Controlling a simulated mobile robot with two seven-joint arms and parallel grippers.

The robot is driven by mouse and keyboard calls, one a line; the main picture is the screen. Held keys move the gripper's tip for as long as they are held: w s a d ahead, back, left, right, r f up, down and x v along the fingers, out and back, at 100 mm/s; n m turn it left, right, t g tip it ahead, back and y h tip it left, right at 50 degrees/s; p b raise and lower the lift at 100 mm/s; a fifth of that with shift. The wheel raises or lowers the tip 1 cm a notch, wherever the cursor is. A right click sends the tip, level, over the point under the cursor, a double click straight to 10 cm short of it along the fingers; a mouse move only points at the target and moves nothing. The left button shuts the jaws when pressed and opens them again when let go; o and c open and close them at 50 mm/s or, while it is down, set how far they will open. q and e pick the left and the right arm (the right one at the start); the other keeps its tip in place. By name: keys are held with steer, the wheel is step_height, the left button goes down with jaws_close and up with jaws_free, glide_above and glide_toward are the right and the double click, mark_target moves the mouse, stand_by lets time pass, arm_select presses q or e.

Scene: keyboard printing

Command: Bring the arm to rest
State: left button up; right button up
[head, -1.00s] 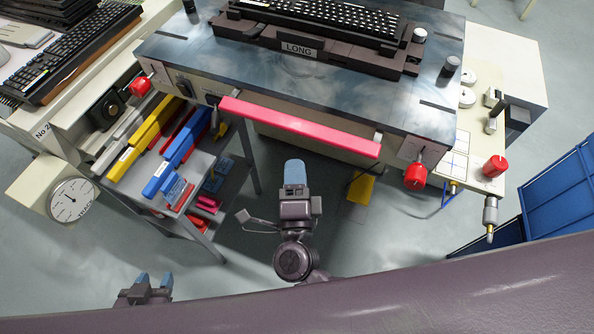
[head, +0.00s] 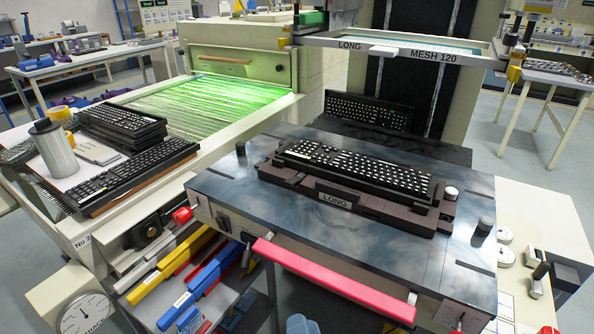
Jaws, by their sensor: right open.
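Only the blue fingertips of my right gripper (head: 301,324) show, at the bottom edge of the head view. It is in front of the printing table's front side, below the pink bar (head: 330,280), and appears apart from it. It is open and I see nothing held in it. The rest of the right arm is cut off by the frame. My left gripper is out of view.
A black keyboard (head: 356,170) sits in the "LONG" fixture on the printing table (head: 225,190). A mesh frame (head: 400,50) is raised behind it. Stacked keyboards (head: 122,135) and a glowing green conveyor (head: 195,105) are at left. Coloured squeegees (head: 215,270) lie on a lower-left shelf.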

steer(key=s+d+f+n+g+h+p, duration=0.1)
steer(key=s+d+f+n+g, duration=0.1)
steer(key=s+d, duration=0.3)
steer(key=s+d+f+n+g+h+p, duration=0.1)
steer(key=s+d+n, duration=0.4)
steer(key=d, duration=0.7)
steer(key=s+d+f+n+g+h+p, duration=0.2)
steer(key=s+d+f+n+g, duration=0.2)
steer(key=d, duration=0.5)
steer(key=shift+s+f+g, duration=0.55)
steer(key=shift+s+g, duration=0.05)
steer(key=shift+s, duration=0.2)
